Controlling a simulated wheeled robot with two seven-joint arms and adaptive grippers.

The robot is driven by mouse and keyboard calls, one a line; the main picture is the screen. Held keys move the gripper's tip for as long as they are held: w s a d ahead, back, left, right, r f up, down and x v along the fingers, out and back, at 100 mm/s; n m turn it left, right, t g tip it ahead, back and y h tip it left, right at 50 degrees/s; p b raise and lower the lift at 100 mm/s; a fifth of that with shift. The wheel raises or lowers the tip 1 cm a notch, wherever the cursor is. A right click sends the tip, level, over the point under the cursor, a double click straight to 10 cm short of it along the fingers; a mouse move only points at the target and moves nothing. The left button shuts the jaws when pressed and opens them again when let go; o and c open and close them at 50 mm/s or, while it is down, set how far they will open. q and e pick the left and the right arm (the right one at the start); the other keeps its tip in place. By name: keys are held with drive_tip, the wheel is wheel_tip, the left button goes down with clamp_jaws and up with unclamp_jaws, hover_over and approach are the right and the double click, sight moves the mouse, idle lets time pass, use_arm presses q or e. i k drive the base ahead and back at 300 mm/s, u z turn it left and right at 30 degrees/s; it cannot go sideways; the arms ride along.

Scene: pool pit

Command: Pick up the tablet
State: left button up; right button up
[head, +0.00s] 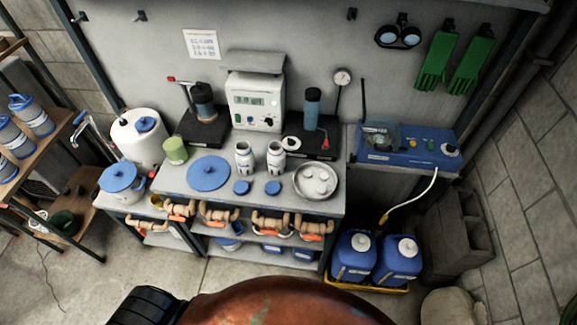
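Several white round tablets (318,178) lie in a shallow metal bowl (318,194). The bowl stands at the front right corner of the grey bench top (215,203). The tablets lie close together, and I cannot tell exactly how they overlap. Neither of my grippers shows in the head view, and nothing is seen touching the bowl or the tablets.
Two open white jars (244,160) stand left of the bowl, with two blue caps (273,187) in front. A blue disc (208,173) and a green cup (175,151) are farther left. A scale-like device (255,103) stands behind. Blue canisters (354,257) stand on the floor right.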

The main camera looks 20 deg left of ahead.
sight(322, 190)
drive_tip(key=z, duration=2.95)
drive_tip(key=k, duration=0.8)
drive_tip(key=u, duration=1.75)
